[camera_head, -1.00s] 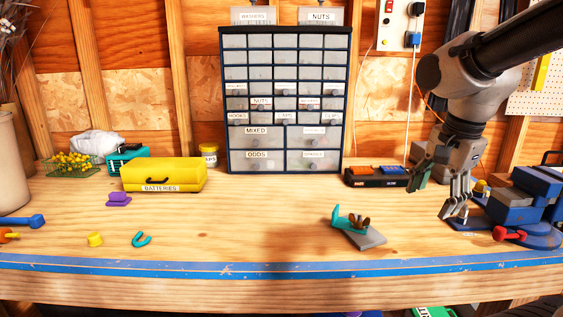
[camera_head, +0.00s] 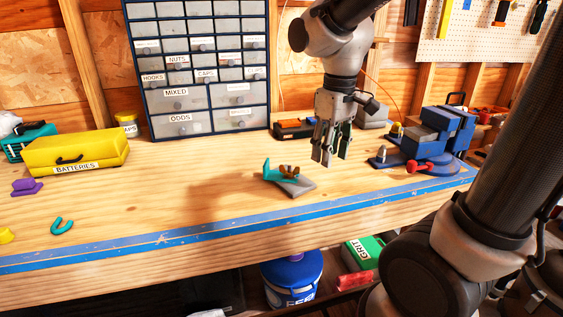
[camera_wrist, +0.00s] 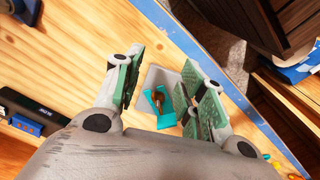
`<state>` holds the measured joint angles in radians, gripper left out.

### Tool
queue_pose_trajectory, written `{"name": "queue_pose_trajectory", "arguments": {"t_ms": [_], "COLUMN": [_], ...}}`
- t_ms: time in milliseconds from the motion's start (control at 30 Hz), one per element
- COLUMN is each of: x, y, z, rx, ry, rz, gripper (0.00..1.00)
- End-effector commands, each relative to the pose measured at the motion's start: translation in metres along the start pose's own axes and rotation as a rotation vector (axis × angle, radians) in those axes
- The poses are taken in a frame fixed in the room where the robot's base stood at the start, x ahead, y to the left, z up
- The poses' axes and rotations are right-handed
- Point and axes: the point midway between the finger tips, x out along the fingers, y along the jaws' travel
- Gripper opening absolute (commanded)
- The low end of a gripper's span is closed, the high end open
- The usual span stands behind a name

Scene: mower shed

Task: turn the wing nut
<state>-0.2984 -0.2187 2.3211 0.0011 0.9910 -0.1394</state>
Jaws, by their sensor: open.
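The wing nut (camera_head: 289,170) is brown and small. It sits at a teal bracket (camera_head: 268,173) on a grey plate (camera_head: 298,187) lying on the workbench near its front edge. My gripper (camera_head: 329,160) is open and empty, pointing down, above the bench and to the right of the plate. In the wrist view the wing nut (camera_wrist: 157,101) shows between the two green-padded fingers (camera_wrist: 160,85), below them and apart from them, with the teal bracket (camera_wrist: 165,121) close by. How the nut is seated is too small to tell.
A blue vise (camera_head: 425,140) with a red-ended handle stands right of my gripper. A black tray (camera_head: 294,129) lies behind. A yellow batteries box (camera_head: 75,151) is at left. The bench edge has blue tape (camera_head: 190,234).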

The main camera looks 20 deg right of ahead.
Motion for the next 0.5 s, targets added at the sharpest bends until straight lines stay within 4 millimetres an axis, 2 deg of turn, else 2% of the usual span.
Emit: {"name": "queue_pose_trajectory", "arguments": {"t_ms": [33, 100, 233, 333, 500], "x": [0.008, 0.016, 0.019, 0.006, 0.012], "y": [-0.007, -0.016, -0.022, -0.020, -0.020], "z": [-0.023, -0.049, -0.092, -0.103, -0.100], "rx": [-0.084, -0.200, -0.420, -0.543, -0.632], "ry": [-0.032, -0.060, -0.070, -0.039, -0.047], "rz": [-0.006, -0.013, -0.022, -0.017, -0.022], "gripper": [0.40, 0.40, 0.40, 0.40, 0.40]}}
